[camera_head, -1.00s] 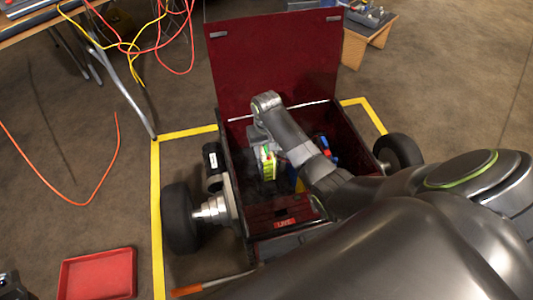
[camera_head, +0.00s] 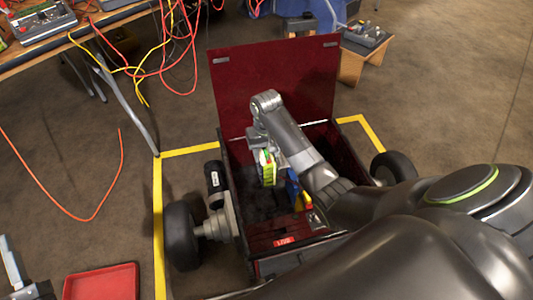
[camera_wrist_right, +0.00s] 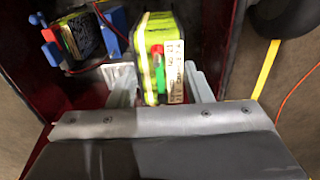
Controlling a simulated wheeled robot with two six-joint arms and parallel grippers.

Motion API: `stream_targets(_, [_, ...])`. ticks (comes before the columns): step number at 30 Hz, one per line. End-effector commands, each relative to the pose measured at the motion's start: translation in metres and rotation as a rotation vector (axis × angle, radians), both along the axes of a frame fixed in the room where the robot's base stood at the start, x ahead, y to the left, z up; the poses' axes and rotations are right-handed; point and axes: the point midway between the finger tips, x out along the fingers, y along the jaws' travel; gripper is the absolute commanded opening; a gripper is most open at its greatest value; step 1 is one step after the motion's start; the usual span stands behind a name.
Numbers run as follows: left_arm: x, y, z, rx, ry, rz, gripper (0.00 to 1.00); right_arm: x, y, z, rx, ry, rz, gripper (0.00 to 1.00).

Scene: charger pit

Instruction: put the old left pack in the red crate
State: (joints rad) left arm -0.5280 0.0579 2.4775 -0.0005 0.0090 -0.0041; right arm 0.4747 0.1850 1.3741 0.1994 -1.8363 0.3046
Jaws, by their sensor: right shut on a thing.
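A yellow-green pack (camera_head: 268,172) with a green and red mark hangs in the dark red open box, toward its left side. My right gripper (camera_head: 262,153) is shut on its top. The right wrist view shows the pack (camera_wrist_right: 158,50) between the gripper's two light grey fingers (camera_wrist_right: 165,85), with a pale printed label. The red crate (camera_head: 102,284), a shallow open tray, lies empty on the floor at the lower left. A grey metal part at the lower left edge looks like my left gripper (camera_head: 20,275); it is cut off, so its jaws cannot be judged.
A second pack (camera_wrist_right: 82,38) with blue clamps and wires stays in the box. The box's raised lid (camera_head: 275,85) stands behind, with a wheel (camera_head: 181,235) on the left. Yellow tape surrounds it. An orange cable (camera_head: 90,218) lies on the floor left; a cable-draped table stands behind.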

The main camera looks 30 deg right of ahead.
Motion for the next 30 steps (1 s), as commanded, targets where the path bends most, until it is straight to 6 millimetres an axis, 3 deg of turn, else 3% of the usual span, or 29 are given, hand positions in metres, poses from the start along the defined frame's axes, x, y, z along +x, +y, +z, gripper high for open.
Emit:
stream_targets(7, [0.004,0.003,-0.016,-0.025,0.096,0.003,0.36,0.002,0.0,0.009,0.0,-0.006,0.001,0.0])
stream_targets(20, [0.007,0.003,-0.021,-0.032,0.129,0.005,0.36,0.002,0.0,0.015,0.0,-0.006,0.001,0.0])
stream_targets(30, [0.019,0.007,-0.031,-0.037,0.204,0.01,0.36,0.002,0.0,0.041,0.0,-0.006,0.001,0.0])
